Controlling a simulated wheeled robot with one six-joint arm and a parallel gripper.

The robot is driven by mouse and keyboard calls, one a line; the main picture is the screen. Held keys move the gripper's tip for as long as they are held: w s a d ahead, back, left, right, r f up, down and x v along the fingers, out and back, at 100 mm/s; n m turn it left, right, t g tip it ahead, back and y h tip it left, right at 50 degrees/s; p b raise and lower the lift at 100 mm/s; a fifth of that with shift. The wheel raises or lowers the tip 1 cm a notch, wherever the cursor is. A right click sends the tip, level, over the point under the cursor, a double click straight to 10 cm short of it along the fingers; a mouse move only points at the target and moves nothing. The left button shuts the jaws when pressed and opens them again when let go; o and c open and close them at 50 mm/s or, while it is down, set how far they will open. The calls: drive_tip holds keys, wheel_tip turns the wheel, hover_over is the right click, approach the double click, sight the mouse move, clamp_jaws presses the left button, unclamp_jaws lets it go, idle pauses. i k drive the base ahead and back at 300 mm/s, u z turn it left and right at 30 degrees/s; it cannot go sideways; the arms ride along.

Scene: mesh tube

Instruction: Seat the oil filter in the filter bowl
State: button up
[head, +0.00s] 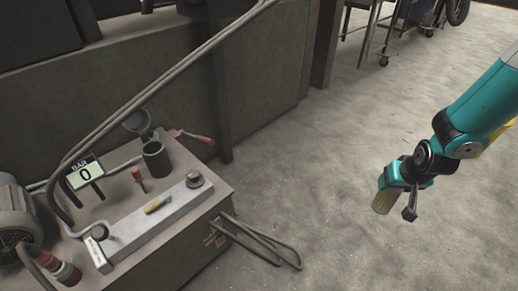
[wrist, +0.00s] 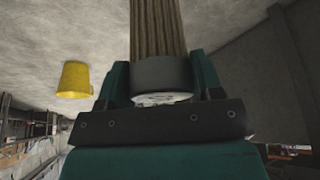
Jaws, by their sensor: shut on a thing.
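The oil filter is a tan pleated cylinder with a grey end cap. In the wrist view the filter (wrist: 160,30) stands out between the two teal fingers of my gripper (wrist: 158,75), which is shut around the grey cap. In the head view my gripper (head: 396,186) is at the right, above the bare floor, with the filter (head: 383,203) pointing down and slightly tilted. The filter bowl appears to be the dark open cylinder (head: 157,160) on top of the machine at the left, well away from my gripper. Its inside is dark.
A yellow bucket (wrist: 73,80) stands on the floor. Open floor separates arm and machine.

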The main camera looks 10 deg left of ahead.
sight(159, 165)
drive_tip(key=u, duration=1.65)
